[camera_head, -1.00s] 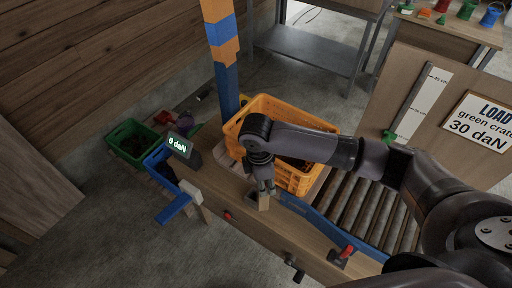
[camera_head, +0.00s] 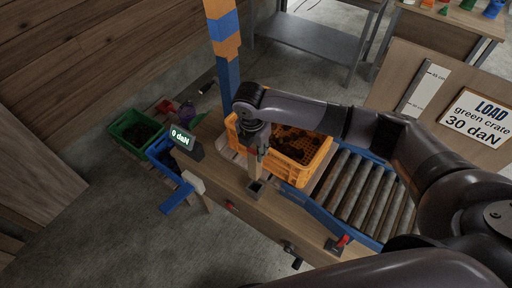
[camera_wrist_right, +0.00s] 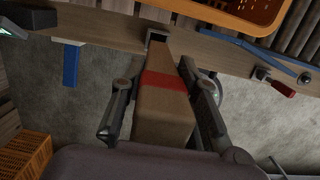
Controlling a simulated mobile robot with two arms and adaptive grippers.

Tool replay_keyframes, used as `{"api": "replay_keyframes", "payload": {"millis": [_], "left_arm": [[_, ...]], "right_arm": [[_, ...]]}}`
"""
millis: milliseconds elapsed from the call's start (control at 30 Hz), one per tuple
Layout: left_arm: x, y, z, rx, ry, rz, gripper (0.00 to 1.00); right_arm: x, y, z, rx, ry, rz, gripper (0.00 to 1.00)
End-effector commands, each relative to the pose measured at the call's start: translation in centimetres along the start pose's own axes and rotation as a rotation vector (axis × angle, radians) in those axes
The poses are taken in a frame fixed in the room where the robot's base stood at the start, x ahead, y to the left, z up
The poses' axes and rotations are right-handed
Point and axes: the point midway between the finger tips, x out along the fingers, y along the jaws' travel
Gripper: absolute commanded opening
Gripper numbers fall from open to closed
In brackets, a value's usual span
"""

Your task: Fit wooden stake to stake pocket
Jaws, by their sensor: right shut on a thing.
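My right gripper (camera_head: 258,148) is shut on the wooden stake (camera_head: 255,168), a light square post held nearly upright over the bench. In the right wrist view the stake (camera_wrist_right: 165,105) runs away between the fingers (camera_wrist_right: 165,112) and has a red band. The stake pocket (camera_head: 255,187) is a small dark square socket on the bench's front beam. In the right wrist view the pocket (camera_wrist_right: 157,34) shows at the stake's far end. The stake's lower end is at or just above the pocket; I cannot tell whether it is inside. My left gripper is not in view.
An orange crate (camera_head: 316,164) with dark contents stands just behind the pocket. A roller conveyor (camera_head: 362,195) lies to the right. A display reading 0 daN (camera_head: 183,138) and a blue-and-orange post (camera_head: 226,60) stand left. A red-handled lever (camera_head: 340,243) sits at the front right.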

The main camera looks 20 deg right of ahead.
Motion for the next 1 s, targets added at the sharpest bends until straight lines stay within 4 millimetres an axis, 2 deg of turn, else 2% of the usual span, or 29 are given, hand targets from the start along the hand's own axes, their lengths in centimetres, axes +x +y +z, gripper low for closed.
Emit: {"api": "replay_keyframes", "payload": {"millis": [200, 300, 700, 1000], "left_arm": [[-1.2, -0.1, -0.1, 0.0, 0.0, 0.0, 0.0], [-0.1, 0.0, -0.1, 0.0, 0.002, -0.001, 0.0], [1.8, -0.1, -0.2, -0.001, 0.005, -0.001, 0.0], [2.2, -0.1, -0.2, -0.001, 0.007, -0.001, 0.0]], "right_arm": [[-0.3, 0.0, 0.1, -0.001, -0.001, -0.001, 0.0], [1.0, 0.0, -0.1, -0.001, -0.001, 0.0, 0.0], [4.8, 0.0, -0.5, -0.001, -0.001, 0.0, 0.0], [5.7, 0.0, -0.6, -0.001, -0.001, 0.0, 0.0]]}}
